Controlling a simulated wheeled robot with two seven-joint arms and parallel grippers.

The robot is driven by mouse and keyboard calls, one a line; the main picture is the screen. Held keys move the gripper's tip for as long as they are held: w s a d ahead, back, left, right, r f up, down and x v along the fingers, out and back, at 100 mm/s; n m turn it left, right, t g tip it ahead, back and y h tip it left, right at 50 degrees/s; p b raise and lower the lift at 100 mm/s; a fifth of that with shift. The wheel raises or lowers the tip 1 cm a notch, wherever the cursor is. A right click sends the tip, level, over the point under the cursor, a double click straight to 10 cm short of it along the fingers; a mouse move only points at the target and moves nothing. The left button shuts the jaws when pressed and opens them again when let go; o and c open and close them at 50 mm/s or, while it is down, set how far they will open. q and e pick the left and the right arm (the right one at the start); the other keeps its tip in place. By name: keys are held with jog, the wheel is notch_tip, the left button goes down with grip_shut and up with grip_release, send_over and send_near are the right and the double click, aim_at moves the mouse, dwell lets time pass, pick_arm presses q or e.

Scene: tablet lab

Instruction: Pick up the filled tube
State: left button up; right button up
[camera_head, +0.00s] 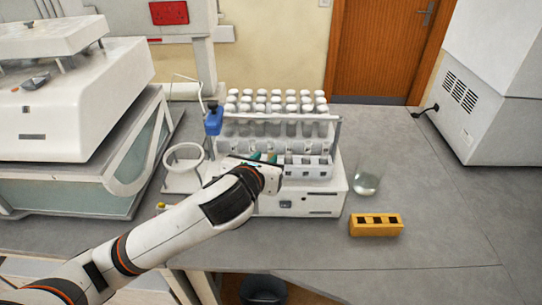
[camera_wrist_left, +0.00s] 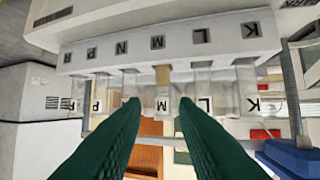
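The filled tube (camera_wrist_left: 163,77) hangs among clear tubes in a white rack (camera_wrist_left: 180,40) marked with letters, in the left wrist view, which looks upside down. It has a tan band near its top and an M label below. My left gripper (camera_wrist_left: 159,102) has green fingers standing apart, one on each side of this tube's lower part in the picture. Whether they touch it cannot be told. In the head view the left gripper (camera_head: 263,157) is at the front of the white rack stand (camera_head: 315,200), and the filled tube cannot be made out. My right gripper is not in view.
Other clear tubes (camera_wrist_left: 203,90) flank the filled one closely. A blue clamp (camera_head: 213,120) and a white ring stand (camera_head: 183,180) are left of the rack. A glass beaker (camera_head: 367,181) and a yellow block with holes (camera_head: 376,226) stand right. The counter farther right is clear.

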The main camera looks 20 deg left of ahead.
aim_at(270, 154)
pick_arm(q)
jog(key=p+x, duration=0.1)
jog(key=x, duration=0.6)
jog(key=shift+a+f, duration=0.15)
jog(key=shift+f, duration=0.05)
grip_shut()
